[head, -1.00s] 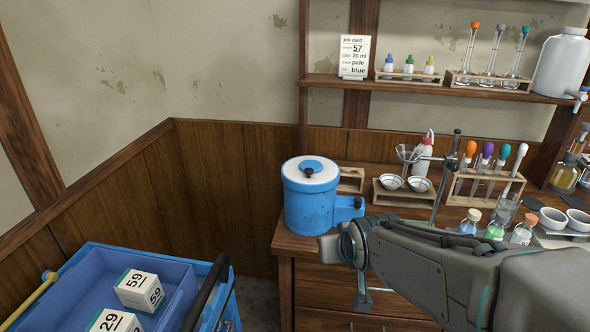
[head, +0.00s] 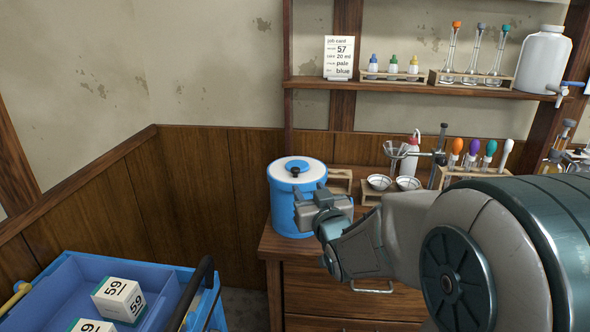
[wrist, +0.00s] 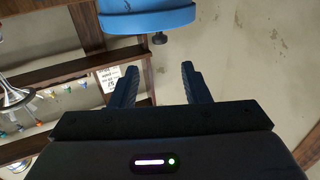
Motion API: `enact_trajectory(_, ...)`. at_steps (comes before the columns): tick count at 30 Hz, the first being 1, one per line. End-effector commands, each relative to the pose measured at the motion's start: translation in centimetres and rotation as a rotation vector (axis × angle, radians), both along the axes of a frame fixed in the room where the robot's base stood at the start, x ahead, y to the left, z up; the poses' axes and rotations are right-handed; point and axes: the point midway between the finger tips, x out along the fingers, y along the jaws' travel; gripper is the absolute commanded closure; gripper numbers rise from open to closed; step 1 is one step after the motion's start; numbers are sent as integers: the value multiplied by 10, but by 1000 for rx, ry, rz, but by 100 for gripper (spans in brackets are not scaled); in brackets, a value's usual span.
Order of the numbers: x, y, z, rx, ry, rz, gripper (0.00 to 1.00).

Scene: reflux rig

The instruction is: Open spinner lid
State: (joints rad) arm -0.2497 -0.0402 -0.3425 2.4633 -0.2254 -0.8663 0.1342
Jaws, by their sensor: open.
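The spinner (head: 283,212) is a blue cylinder at the left end of the wooden bench. Its lid (head: 309,172) is on top, shut, white with a blue centre and a small black knob (head: 295,172). In the wrist view the spinner (wrist: 150,22) shows at the top edge, with a dark knob (wrist: 158,39) by its rim. My gripper (head: 312,198) is at the spinner's right front side, below the lid, and hides its side box. The wrist view shows my gripper (wrist: 158,78) open, with nothing between the fingers. I cannot tell whether it touches the spinner.
Funnel stand (head: 436,157), dishes (head: 379,182) and a tube rack (head: 461,178) stand right of the spinner. A shelf (head: 400,84) holding a job card (head: 338,57) and bottles is above. A blue cart (head: 60,290) with boxes is at front left.

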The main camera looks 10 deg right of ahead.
Motion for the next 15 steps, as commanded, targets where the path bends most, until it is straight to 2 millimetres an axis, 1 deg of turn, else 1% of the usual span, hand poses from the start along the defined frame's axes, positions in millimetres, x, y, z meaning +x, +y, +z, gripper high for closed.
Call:
enact_trajectory(1,8,1,0,-2,2,1,58)
enact_trajectory(15,80,6,1,-2,2,-1,58)
